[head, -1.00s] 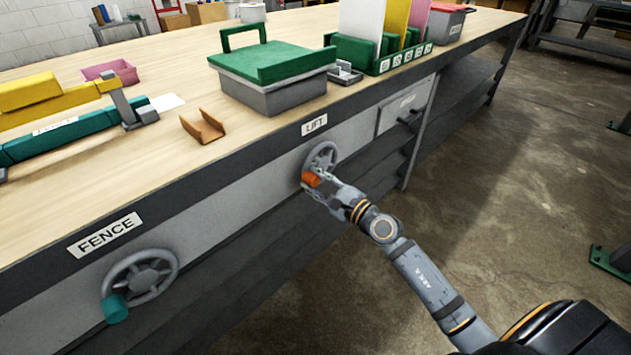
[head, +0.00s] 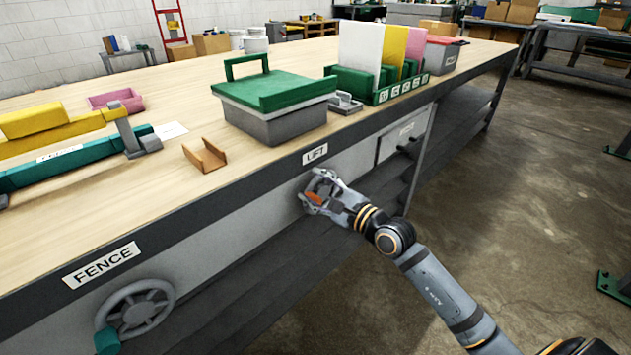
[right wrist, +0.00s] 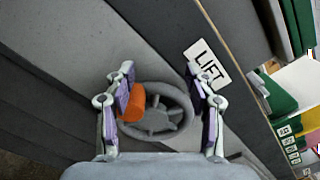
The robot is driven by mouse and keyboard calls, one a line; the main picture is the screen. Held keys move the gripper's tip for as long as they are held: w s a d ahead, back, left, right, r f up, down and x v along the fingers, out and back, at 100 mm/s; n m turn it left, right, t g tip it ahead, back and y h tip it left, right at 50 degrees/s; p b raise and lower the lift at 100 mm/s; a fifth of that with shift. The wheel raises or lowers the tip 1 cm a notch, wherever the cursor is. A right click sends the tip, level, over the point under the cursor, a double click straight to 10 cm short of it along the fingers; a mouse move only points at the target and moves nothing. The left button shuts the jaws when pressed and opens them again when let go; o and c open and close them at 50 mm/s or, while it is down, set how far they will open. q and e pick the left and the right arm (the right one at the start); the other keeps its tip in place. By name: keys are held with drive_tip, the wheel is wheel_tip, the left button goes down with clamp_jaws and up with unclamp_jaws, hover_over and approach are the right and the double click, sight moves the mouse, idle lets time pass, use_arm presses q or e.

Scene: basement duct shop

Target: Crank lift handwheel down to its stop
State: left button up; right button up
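The grey lift handwheel (right wrist: 158,119) is on the bench's front face under the LIFT label (head: 315,154). In the head view it is partly hidden behind my right gripper (head: 320,190). Its orange crank handle (right wrist: 133,103) is at the wheel's left side in the right wrist view and also shows between the fingers in the head view (head: 315,198). My right gripper (right wrist: 160,75) has its fingers wide apart, one on each side of the wheel. The handle is beside the left finger; I cannot tell whether they touch. My left gripper is out of view.
The fence handwheel (head: 136,308) with its teal handle is at the lower left. A drawer (head: 402,137) is right of the lift wheel. On the bench are a green-lidded box (head: 276,100) and an orange bracket (head: 205,156). The floor at right is open.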

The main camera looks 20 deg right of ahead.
drive_tip(key=shift+r, duration=1.3)
drive_tip(key=shift+c, duration=0.4)
